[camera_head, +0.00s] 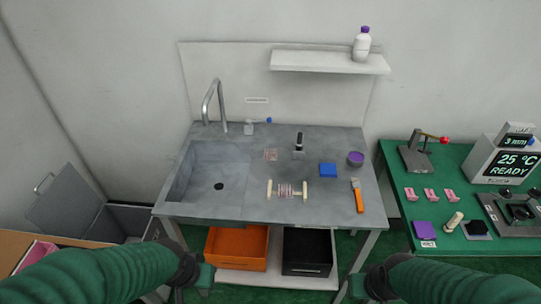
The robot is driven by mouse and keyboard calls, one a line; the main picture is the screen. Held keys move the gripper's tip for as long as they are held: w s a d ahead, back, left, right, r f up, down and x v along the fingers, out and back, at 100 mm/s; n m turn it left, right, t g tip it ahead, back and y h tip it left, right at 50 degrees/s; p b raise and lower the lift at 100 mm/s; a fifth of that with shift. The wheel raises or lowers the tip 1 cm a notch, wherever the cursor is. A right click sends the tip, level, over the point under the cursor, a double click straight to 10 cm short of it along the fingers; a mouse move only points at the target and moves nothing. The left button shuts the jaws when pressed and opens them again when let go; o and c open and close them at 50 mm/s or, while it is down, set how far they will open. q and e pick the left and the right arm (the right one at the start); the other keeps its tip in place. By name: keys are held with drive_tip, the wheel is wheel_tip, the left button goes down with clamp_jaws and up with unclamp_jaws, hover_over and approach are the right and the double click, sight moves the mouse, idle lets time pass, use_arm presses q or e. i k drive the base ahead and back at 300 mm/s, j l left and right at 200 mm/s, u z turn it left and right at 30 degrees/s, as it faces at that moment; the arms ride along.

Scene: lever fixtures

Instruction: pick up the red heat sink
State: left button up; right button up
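No object here is plainly a red heat sink. A small pale reddish, finned-looking block (270,155) lies on the grey worktop, right of the sink; it may be the heat sink, but it is too small to be sure. Several pink pieces (430,194) stand on the green table at the right. My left gripper (203,276) is low at the bottom left, in front of the worktop. My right gripper (352,288) is low at the bottom right. Both are apart from these objects, and their fingers are too dark and small to read.
The grey worktop (240,212) has a sink and tap (212,105) at left. A wound spool (287,190), blue block (327,170), purple cup (355,158) and orange-handled tool (358,195) lie on it. Orange (236,248) and black bins (307,251) sit below.

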sight(268, 157)
drive_tip(key=i+j+z, duration=0.1)
drive_tip(key=j+z, duration=0.2)
drive_tip(key=j, duration=0.4)
drive_tip(key=j+z, duration=0.3)
drive_tip(key=j, duration=0.4)
drive_tip(key=i+j, duration=0.25)
drive_tip(key=i, duration=0.25)
